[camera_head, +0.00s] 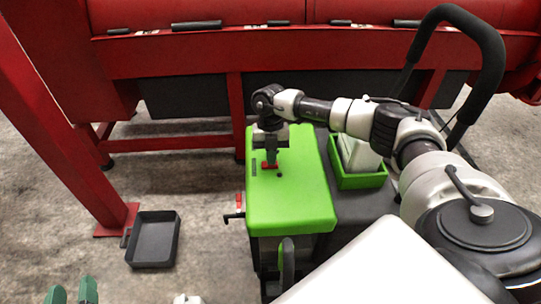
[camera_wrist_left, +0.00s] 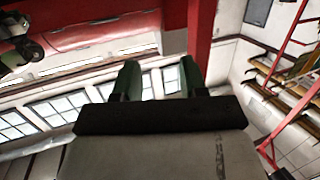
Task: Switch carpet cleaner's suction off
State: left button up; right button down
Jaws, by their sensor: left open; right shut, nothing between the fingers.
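The carpet cleaner (camera_head: 290,205) has a bright green top and a dark body, standing in the middle of the head view. A small red switch (camera_head: 267,166) is on its top near the far left part. My right gripper (camera_head: 270,158) points down over the switch with its fingers shut and empty. Its tips are at or just above the switch, partly hiding it; I cannot tell whether they touch. My left gripper (camera_head: 72,293) is open and empty at the bottom left, well away from the cleaner. Its two green fingers also show in the left wrist view (camera_wrist_left: 160,82).
A black tray (camera_head: 153,240) lies on the floor at left, beside a red post (camera_head: 62,130). A green bin (camera_head: 358,178) and the black push handle (camera_head: 490,70) are at the cleaner's right. A red machine (camera_head: 200,55) spans the back.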

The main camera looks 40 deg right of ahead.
pick_arm(q)
jog(key=shift+f, duration=0.1)
pick_arm(e)
jog(key=shift+r, duration=0.1)
jog(key=shift+r, duration=0.15)
notch_tip(320, 180, up, 2)
jog(key=shift+r+p, duration=0.1)
jog(key=shift+p, duration=1.15)
jog(key=shift+r+p, duration=0.8)
pick_arm(q)
jog(key=s+a+f+g+y+p, duration=0.1)
jog(key=s+a+f+g, duration=0.2)
jog(key=s+g, duration=0.3)
jog(key=s+a+f+g+y, duration=0.2)
jog(key=s+a+f+g, duration=0.1)
jog(key=s+g, duration=0.3)
jog(key=shift+s+a+f+n+p, duration=0.3)
jog(key=shift+s+f+p, duration=0.1)
jog(key=shift+f, duration=0.4)
pick_arm(e)
jog(key=a+v, duration=0.1)
jog(key=v, duration=0.8)
jog(key=shift+w+d+r, duration=0.2)
jog(key=shift+w+r, duration=0.1)
jog(key=shift+r, duration=0.05)
